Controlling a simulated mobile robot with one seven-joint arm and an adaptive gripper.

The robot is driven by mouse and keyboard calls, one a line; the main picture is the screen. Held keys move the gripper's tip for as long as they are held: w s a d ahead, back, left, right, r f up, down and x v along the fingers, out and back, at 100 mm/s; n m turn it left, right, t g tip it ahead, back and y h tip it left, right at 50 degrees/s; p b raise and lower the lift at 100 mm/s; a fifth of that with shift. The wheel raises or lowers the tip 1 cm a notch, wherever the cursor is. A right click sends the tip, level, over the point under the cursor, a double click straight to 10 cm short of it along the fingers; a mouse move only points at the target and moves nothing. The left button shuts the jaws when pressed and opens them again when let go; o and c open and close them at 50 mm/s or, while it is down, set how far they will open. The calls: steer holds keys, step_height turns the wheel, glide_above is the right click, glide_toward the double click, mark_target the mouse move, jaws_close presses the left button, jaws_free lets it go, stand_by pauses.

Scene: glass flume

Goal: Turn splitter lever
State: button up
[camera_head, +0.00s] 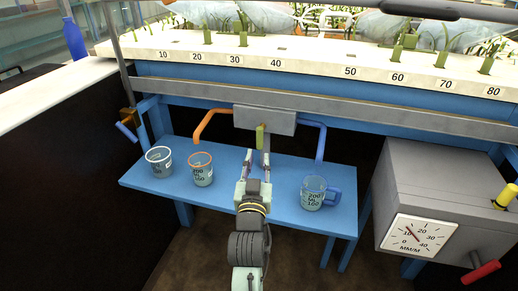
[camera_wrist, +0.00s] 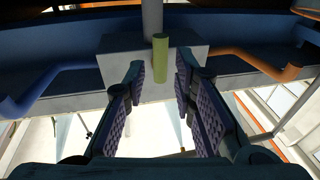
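The splitter is a grey box (camera_head: 278,121) on the blue flume frame, with an orange pipe (camera_head: 203,121) on its left and a blue pipe (camera_head: 322,140) on its right in the head view. Its lever (camera_head: 261,138) has a yellow-green grip and hangs at the box's front. My gripper (camera_head: 258,160) is open just below and in front of it. In the wrist view, the lever grip (camera_wrist: 160,54) shows between the two open fingertips of my gripper (camera_wrist: 161,70), with gaps on both sides. No contact is visible. The grey box (camera_wrist: 115,65) lies behind the fingers.
A blue shelf (camera_head: 240,211) below holds a clear cup (camera_head: 158,163), an orange-rimmed cup (camera_head: 201,172) and a blue-handled jug (camera_head: 313,195). A grey box with a dial (camera_head: 418,235) stands right. A blue-handled valve (camera_head: 126,130) is left. A rail (camera_head: 350,104) runs above.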

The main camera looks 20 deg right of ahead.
steer(key=shift+v, duration=2.2)
